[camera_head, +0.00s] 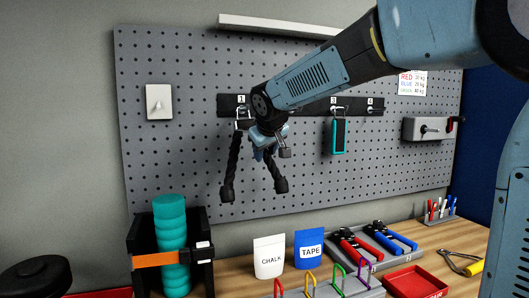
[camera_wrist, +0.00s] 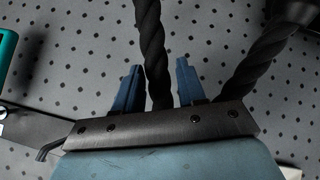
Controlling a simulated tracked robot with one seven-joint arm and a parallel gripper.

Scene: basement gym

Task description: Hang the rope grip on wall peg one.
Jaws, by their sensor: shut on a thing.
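The rope grip (camera_head: 232,165) is black, with two thick twisted strands hanging down and spread apart, each with a knobbed end. My gripper (camera_head: 267,150) is at its upper right part, in front of the pegboard. In the wrist view one strand (camera_wrist: 150,35) runs between my two blue fingers (camera_wrist: 158,72), and the other strand (camera_wrist: 262,58) is to the right. A metal loop (camera_head: 243,123) shows at the rope's top, just under the label of wall peg one (camera_head: 241,99). I cannot tell whether the loop is around the peg. My arm hides the middle of the peg rail.
The dark peg rail (camera_head: 374,106) is on the grey pegboard (camera_head: 180,150). A teal-edged item (camera_head: 339,136) hangs at peg three. Below stand a teal roller (camera_head: 170,235), a chalk bag (camera_head: 269,257), a tape bag (camera_head: 308,249) and a red tray (camera_head: 415,283).

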